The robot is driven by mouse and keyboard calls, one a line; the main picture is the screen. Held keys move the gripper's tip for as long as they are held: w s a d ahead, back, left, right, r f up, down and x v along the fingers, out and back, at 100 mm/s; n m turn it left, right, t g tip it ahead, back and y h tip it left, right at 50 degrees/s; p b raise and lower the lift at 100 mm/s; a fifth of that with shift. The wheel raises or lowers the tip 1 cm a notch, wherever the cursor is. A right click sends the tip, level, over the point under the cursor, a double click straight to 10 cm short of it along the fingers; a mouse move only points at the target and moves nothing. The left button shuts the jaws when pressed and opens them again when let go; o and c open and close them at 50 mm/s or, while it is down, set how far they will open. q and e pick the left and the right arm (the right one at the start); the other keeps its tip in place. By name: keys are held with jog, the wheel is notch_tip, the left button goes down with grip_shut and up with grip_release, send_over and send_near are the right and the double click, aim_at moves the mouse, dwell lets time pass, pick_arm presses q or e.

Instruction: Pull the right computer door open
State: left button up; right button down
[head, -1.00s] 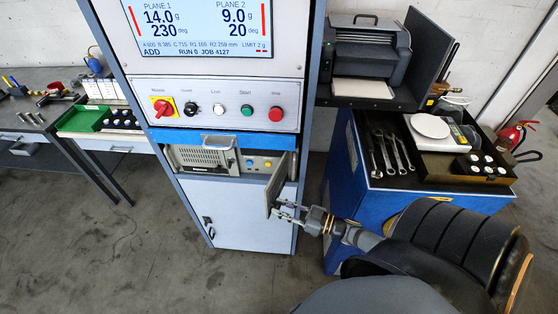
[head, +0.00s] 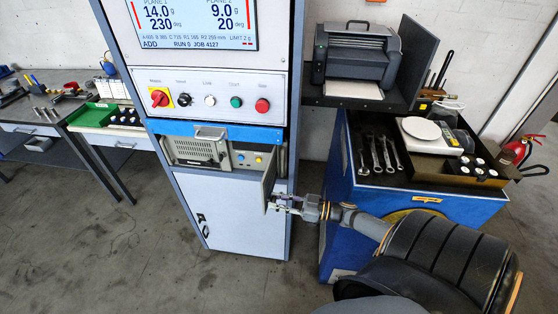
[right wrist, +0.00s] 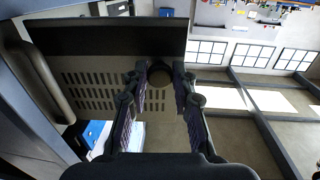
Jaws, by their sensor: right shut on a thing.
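The right computer door (head: 269,182) is a narrow grey panel standing swung out from the right side of the computer bay, under the blue strip of the cabinet. My right gripper (head: 277,202) is shut on the lower outer part of this door. In the right wrist view, the two fingers of my right gripper (right wrist: 166,90) reach toward a slotted grey panel (right wrist: 85,85); the exact contact is hard to make out. The computer front (head: 195,151) with a vent grille shows left of the door. My left gripper is out of view.
The control cabinet (head: 235,208) has a closed white lower door. Workbenches (head: 110,140) are at the left. The floor in front is clear.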

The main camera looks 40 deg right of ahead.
aim_at(266, 179)
jog(key=c, duration=1.1)
grip_release()
notch_tip(266, 179, up, 9)
jog(key=shift+f, duration=0.15)
jog(key=shift+w+r, duration=0.1)
jog(key=shift+r, duration=0.55)
